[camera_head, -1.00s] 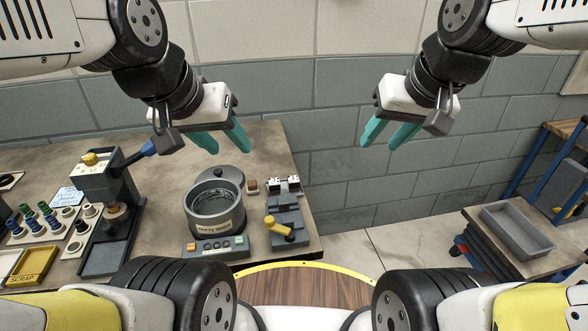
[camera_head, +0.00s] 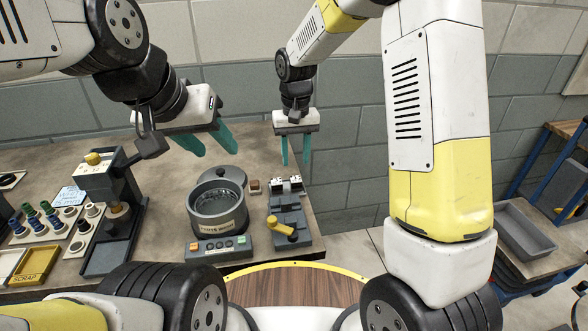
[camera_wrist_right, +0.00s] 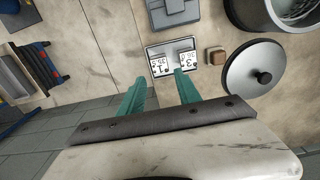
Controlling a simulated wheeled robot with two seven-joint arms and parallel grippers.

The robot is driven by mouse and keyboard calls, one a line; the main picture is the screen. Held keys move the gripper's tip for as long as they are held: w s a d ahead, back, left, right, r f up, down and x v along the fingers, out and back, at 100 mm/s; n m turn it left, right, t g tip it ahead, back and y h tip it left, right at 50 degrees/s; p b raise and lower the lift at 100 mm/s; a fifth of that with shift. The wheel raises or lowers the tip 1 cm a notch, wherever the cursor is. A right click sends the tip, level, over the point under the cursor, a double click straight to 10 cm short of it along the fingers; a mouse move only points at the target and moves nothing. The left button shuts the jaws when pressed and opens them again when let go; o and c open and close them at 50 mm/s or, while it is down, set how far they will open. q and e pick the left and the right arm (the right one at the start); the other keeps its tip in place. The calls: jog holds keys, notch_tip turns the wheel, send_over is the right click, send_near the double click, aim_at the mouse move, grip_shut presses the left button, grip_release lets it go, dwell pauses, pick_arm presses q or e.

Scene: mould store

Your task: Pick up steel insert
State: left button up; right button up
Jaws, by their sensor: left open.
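Two small pale metallic blocks with dark number markings, which look like steel inserts, sit side by side in a holder at the back of a grey fixture (camera_head: 288,215). In the right wrist view they are the left block (camera_wrist_right: 159,65) and the right block (camera_wrist_right: 187,58). My right gripper (camera_head: 295,163) is open and empty, fingers pointing down above and just behind the blocks; its fingertips show in the right wrist view (camera_wrist_right: 160,82), apart from the blocks. My left gripper (camera_head: 218,152) is open and empty, above the table behind the round pot.
A grey round pot (camera_head: 218,211) stands left of the fixture, with a knobbed lid (camera_wrist_right: 258,70) behind it. A small brown block (camera_wrist_right: 217,56) lies between lid and inserts. A press (camera_head: 105,180) and a yellow scrap tray (camera_head: 36,262) are further left. A grey bin (camera_head: 524,232) stands right.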

aim_at(296, 179)
notch_tip(296, 179, down, 8)
jog(key=shift+s+r, duration=0.15)
jog(key=shift+r, duration=0.1)
grip_shut()
